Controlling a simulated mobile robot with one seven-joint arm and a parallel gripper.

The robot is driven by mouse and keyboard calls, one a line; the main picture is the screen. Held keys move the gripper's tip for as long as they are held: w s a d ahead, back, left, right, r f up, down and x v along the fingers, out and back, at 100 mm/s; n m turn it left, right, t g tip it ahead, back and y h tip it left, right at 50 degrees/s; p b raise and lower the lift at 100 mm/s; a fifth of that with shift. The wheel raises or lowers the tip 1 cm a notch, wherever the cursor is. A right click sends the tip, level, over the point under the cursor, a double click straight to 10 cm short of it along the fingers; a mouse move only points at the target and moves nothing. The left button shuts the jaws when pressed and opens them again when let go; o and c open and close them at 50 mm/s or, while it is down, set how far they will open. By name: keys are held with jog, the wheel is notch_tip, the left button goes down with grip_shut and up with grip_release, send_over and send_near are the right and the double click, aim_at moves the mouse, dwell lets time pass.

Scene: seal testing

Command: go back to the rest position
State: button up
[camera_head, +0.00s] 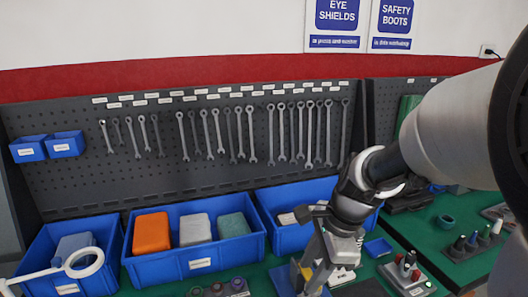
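My arm reaches in from the right side. My gripper (318,272) points down over the green bench, in front of the right blue bin (287,238). Its fingers are small and partly overlap the things behind them, so I cannot tell whether they are open or shut, or whether anything is between them.
Blue bins stand along the bench; the middle one (163,269) holds orange (152,233), grey and green blocks. A white ring-ended object (84,262) is at the lower left. Wrenches hang on the pegboard (80,189). A holder with markers (408,283) stands right of my gripper.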

jog(key=s+d+r+n+t+h, duration=0.2)
jog(key=s+r+n, duration=0.9)
jog(key=n, duration=0.6)
jog(key=shift+s+d+t+h, duration=0.4)
jog(key=shift+d+t, duration=0.45)
jog(key=shift+t, duration=0.15)
jog(key=shift+d+r, duration=0.1)
